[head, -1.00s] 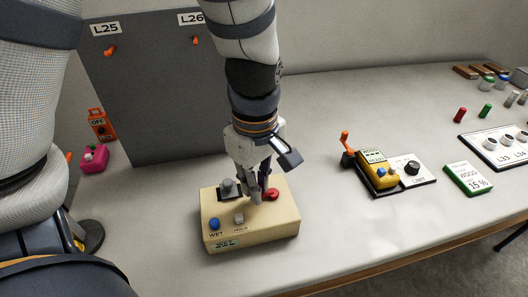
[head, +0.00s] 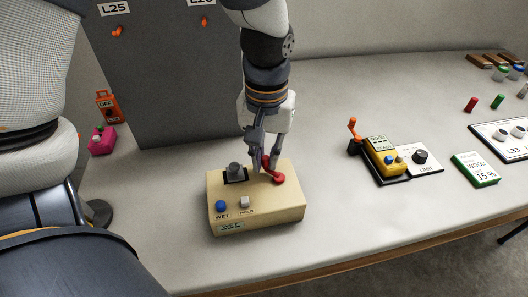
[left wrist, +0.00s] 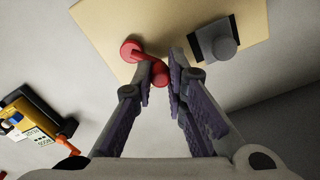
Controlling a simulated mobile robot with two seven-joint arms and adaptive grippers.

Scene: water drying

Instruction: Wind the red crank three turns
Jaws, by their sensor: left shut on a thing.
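The red crank (head: 278,178) sits on the top right of a beige box marked WET (head: 262,222). My left gripper (head: 265,168) comes down from above with its fingers at the crank's handle end, behind and left of the hub. In the left wrist view, the red crank hub (left wrist: 130,49) lies left of the fingers. The red knob (left wrist: 160,76) is between the fingertips of my left gripper (left wrist: 168,72), which is shut on it. The fingers partly hide the handle. My right gripper is not in view.
The box also carries a grey knob (head: 235,170), a blue button (head: 221,206) and a pale button (head: 244,202). A yellow device with an orange lever (head: 384,160) and a green-edged WOOD card (head: 475,169) stand right. A dark panel (head: 180,90) stands behind.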

